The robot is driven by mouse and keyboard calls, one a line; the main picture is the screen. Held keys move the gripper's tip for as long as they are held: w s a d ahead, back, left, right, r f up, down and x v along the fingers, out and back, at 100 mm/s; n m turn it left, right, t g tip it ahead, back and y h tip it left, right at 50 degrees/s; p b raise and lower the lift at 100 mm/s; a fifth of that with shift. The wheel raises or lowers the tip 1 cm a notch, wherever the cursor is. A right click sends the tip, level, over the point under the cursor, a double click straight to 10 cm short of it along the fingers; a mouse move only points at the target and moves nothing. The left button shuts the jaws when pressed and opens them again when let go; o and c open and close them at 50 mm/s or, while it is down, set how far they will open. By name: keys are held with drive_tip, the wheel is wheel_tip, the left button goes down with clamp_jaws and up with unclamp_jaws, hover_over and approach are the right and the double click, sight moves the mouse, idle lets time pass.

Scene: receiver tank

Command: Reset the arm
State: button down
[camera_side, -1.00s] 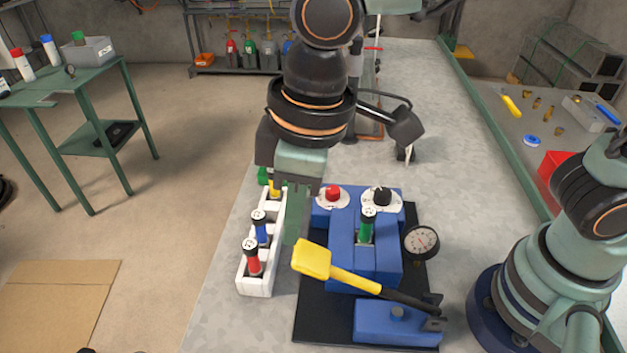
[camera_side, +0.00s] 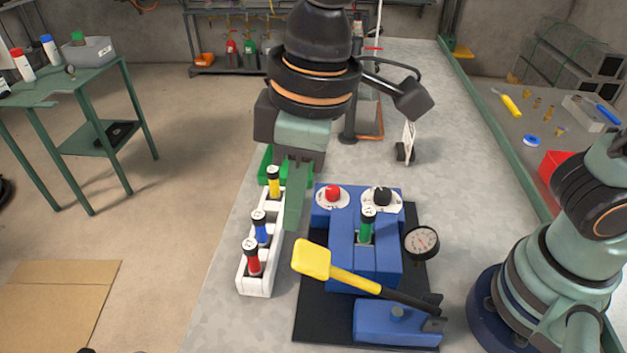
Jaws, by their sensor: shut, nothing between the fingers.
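My gripper (camera_side: 292,222) hangs fingers down between the white rack and the blue fixture, its fingers together with nothing held. The white rack (camera_side: 258,285) holds a red vial (camera_side: 252,262), a blue vial (camera_side: 261,230) and a yellow vial (camera_side: 273,184), all upright. A green vial (camera_side: 366,228) stands upright in the blue fixture (camera_side: 340,262), which has a red knob (camera_side: 333,194) and a black knob (camera_side: 382,196) at its back. A lever with a yellow handle (camera_side: 312,258) slants across the fixture's front. A round gauge (camera_side: 421,243) sits at its right.
A green tray (camera_side: 265,161) lies behind the rack, partly hidden by my gripper. A small upright card (camera_side: 407,142) on a dark foot stands at the back right. A red bin (camera_side: 556,165) is on the side table.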

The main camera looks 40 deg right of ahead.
drive_tip(key=shift+d, duration=0.1)
drive_tip(key=w+d+m+t, duration=0.2)
drive_tip(key=d+m, duration=0.2)
drive_tip(key=d, duration=1)
drive_tip(key=w+d+m+t+h, duration=0.1)
drive_tip(key=d+m, duration=0.4)
drive_tip(key=d, duration=0.8)
drive_tip(key=shift+w+d+t, duration=0.4)
drive_tip(key=shift+w+t, duration=0.4)
drive_tip(key=shift+w, duration=0.15)
drive_tip(key=shift+r, duration=0.15)
